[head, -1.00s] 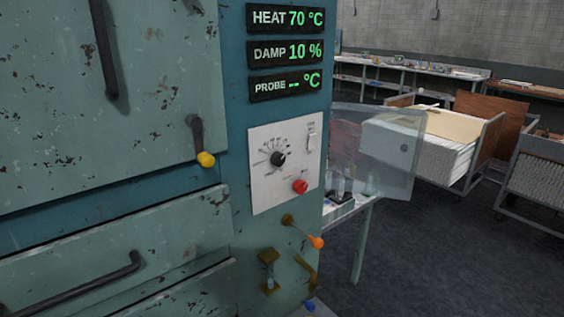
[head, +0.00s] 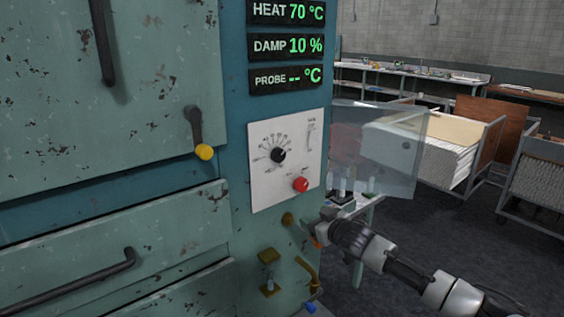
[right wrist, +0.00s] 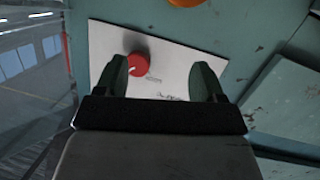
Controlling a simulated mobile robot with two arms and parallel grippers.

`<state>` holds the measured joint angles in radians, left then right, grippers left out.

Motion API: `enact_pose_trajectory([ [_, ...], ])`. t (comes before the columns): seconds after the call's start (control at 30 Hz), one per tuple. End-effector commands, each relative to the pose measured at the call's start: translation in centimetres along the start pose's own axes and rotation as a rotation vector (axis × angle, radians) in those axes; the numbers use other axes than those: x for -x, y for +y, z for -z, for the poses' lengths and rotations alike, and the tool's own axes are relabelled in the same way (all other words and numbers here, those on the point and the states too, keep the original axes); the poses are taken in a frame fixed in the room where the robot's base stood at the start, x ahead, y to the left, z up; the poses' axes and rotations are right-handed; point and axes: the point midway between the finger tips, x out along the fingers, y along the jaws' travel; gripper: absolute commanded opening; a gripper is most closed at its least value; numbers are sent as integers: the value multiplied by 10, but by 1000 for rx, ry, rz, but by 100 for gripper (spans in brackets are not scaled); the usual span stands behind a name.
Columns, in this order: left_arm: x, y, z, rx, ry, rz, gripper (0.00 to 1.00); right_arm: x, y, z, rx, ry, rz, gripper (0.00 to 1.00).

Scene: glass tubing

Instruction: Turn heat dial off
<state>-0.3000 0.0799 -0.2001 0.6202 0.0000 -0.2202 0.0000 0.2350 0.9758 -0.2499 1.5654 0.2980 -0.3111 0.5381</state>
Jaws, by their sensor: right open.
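The heat dial (head: 278,155) is a black knob with a printed scale on the white control panel (head: 262,193); the panel also shows in the right wrist view (right wrist: 185,60). The display above reads HEAT 70 °C. My right gripper (head: 322,222) is below and right of the panel in the head view, apart from the dial. In the right wrist view its two fingers (right wrist: 162,78) are spread and empty, facing the panel. The black dial does not show there. My left gripper is not in view.
A red knob (head: 300,185) sits below the dial; it also shows near the left finger in the wrist view (right wrist: 138,65). A brown pivot (head: 289,218), a blue-tipped lever (head: 309,307) and a yellow-tipped handle (head: 204,152) stick out. A transparent panel (head: 400,170) stands at right.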

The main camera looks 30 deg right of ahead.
Motion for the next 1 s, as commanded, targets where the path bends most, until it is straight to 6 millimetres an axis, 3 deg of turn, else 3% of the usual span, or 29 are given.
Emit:
enact_pose_trajectory([
  [0.03,-5,0,0,0,0,0,43,8,1,46,17,70,19,69],
  [0.1,-8,0,-1,0,0,0,43,22,-2,94,22,140,48,69],
  [0.2,-10,0,-1,0,0,0,43,40,-9,140,31,205,83,69],
  [0.27,-10,0,-1,0,0,0,43,48,-12,155,34,224,95,69],
  [0.37,-9,0,-1,0,0,0,43,51,-14,166,33,237,104,69],
  [0.53,2,0,0,0,0,0,43,39,-14,173,27,240,102,69],
  [1.0,37,-1,3,0,0,0,43,-36,-23,189,31,237,102,69],
])
